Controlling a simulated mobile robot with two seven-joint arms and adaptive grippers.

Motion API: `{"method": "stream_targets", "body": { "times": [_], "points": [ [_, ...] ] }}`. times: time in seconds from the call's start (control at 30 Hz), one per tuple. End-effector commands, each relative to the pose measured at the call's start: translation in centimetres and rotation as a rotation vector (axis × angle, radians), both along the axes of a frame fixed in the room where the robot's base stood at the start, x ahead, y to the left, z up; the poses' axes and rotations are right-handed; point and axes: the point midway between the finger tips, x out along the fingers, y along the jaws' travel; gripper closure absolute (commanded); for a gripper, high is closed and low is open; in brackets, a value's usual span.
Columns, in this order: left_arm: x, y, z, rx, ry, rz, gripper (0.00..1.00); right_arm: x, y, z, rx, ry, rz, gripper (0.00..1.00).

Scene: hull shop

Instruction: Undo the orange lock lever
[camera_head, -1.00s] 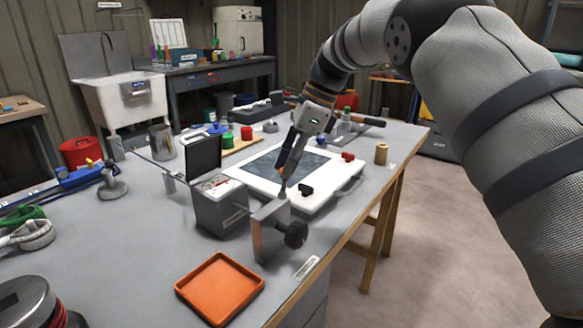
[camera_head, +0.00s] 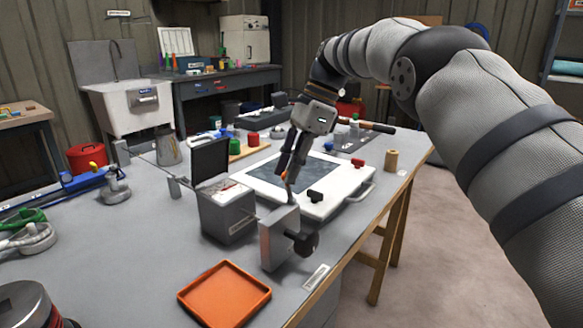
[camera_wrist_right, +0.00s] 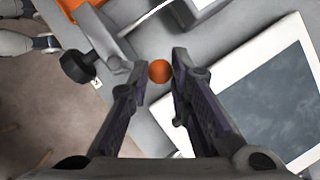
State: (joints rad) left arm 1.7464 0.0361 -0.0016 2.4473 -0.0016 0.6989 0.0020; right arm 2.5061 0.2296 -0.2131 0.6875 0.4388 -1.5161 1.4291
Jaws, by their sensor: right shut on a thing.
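The lock lever's orange ball knob (camera_wrist_right: 159,71) lies between my right gripper's fingertips (camera_wrist_right: 158,79) in the right wrist view. In the head view, a small bit of orange (camera_head: 285,177) shows at the fingertips. My right gripper (camera_head: 289,178) reaches down from above and is shut on the knob. A grey stem (camera_head: 292,196) runs from there down towards a grey upright block (camera_head: 276,243) with a black knob (camera_head: 303,243) on its right side. The fingers hide part of the lever. My left gripper is not in view.
Left of the block stands an open grey box (camera_head: 226,217) with a raised dark lid. An orange tray (camera_head: 225,294) lies in front. Behind is a white-framed panel (camera_head: 340,205) with a dark surface. The table's right edge is close.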

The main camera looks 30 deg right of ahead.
Motion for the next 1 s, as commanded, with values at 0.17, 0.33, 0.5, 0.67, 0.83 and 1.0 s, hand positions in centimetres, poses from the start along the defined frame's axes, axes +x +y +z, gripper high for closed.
{"method": "stream_targets", "body": {
  "times": [0.17, 0.33, 0.5, 0.67, 0.83, 1.0],
  "points": [
    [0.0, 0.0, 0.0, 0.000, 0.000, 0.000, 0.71, 0.0, 0.1, 0.0, 0.002, -0.001, 0.001, 0.66],
    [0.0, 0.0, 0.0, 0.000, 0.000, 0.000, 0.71, 0.0, 0.1, 0.0, 0.002, 0.000, 0.000, 0.60],
    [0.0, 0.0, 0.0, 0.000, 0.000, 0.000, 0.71, 0.0, 0.1, 0.0, 0.001, 0.000, 0.000, 0.60],
    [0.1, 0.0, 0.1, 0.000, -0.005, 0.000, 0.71, 0.0, 0.0, 0.1, 0.002, -0.001, -0.011, 0.60],
    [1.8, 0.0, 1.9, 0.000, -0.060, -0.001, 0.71, -0.8, -0.7, 1.3, 0.003, -0.012, -0.172, 0.60],
    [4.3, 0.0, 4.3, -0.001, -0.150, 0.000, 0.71, -2.2, -1.8, 1.9, 0.004, -0.022, -0.519, 0.60]
  ]
}}
